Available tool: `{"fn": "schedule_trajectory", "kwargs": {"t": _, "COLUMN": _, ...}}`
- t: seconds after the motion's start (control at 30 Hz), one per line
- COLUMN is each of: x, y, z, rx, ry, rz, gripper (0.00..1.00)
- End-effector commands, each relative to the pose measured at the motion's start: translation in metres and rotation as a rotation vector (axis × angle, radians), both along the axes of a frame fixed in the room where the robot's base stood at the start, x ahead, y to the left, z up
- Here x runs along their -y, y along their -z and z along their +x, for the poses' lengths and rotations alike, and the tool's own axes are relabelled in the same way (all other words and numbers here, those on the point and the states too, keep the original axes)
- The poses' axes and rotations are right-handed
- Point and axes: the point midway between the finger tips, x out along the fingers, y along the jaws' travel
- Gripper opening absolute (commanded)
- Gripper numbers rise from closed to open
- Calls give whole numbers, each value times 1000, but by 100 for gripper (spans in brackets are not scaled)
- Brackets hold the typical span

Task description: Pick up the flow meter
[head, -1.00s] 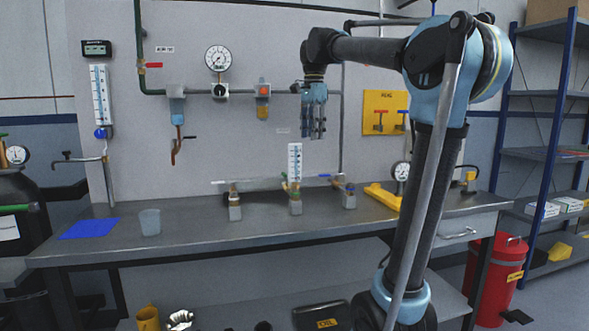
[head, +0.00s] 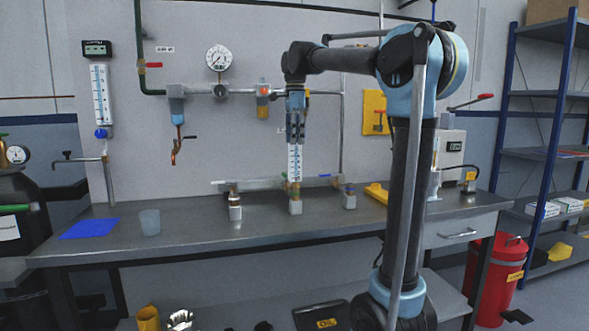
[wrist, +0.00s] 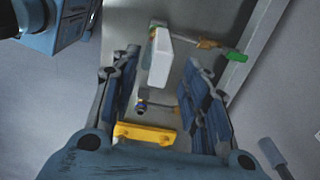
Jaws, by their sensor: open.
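The flow meter appears to be the upright white scale plate (head: 295,163) on a small grey block in the middle of the workbench. My gripper (head: 295,140) points down directly above it, with its fingertips at about the top of the plate. The gripper also shows in the wrist view (wrist: 162,85), open, with its two blue fingers well apart. A white block (wrist: 163,57), likely the flow meter, lies between the fingers in that picture. I see no clear contact, and the fingers hide part of the meter's upper end.
The steel workbench (head: 185,230) also holds small fittings at left (head: 235,208) and right (head: 349,197), a yellow tool (head: 376,193), a clear beaker (head: 150,222) and a blue cloth (head: 90,228). Pipework and a round gauge (head: 218,58) are on the panel behind.

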Motion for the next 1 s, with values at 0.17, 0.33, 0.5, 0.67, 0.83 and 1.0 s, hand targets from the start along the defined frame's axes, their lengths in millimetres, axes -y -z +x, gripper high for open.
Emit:
{"fn": "schedule_trajectory", "kwargs": {"t": 0.17, "x": 0, "y": 28, "z": 0, "rx": 0, "ry": 0, "rz": 0, "gripper": 42}}
{"fn": "schedule_trajectory", "kwargs": {"t": 0.33, "x": 0, "y": 40, "z": 0, "rx": 0, "ry": 0, "rz": 0, "gripper": 42}}
{"fn": "schedule_trajectory", "kwargs": {"t": 0.5, "x": 0, "y": 52, "z": 0, "rx": 0, "ry": 0, "rz": 0, "gripper": 42}}
{"fn": "schedule_trajectory", "kwargs": {"t": 0.67, "x": 1, "y": 74, "z": 1, "rx": 0, "ry": 0, "rz": 0, "gripper": 42}}
{"fn": "schedule_trajectory", "kwargs": {"t": 0.83, "x": 1, "y": 90, "z": 1, "rx": 0, "ry": 0, "rz": 0, "gripper": 42}}
{"fn": "schedule_trajectory", "kwargs": {"t": 1.0, "x": 1, "y": 94, "z": 1, "rx": 0, "ry": 0, "rz": 0, "gripper": 42}}
